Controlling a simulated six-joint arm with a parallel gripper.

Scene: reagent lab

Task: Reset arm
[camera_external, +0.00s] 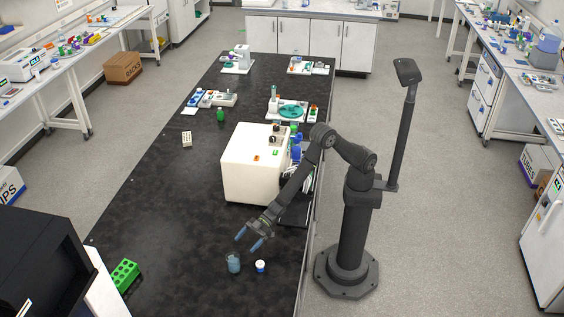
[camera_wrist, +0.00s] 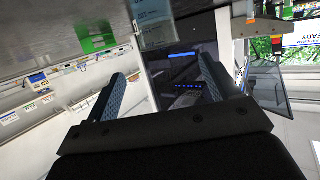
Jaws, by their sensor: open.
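My gripper (camera_external: 249,240) is open and empty, with its two blue fingers spread low over the front part of the black bench. In the wrist view the open fingers (camera_wrist: 161,68) have nothing between them in their grip. A clear beaker with bluish contents (camera_external: 233,263) stands upright on the bench just below the fingertips, apart from them. It also seems to show at the top of the wrist view (camera_wrist: 155,26). A small white-capped container (camera_external: 260,266) stands just right of the beaker.
A green tube rack (camera_external: 124,274) sits at the bench's front left, beside a black device (camera_external: 40,265). A large white box-shaped instrument (camera_external: 250,170) stands behind my gripper. The black bench (camera_external: 165,215) is largely clear at left of centre.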

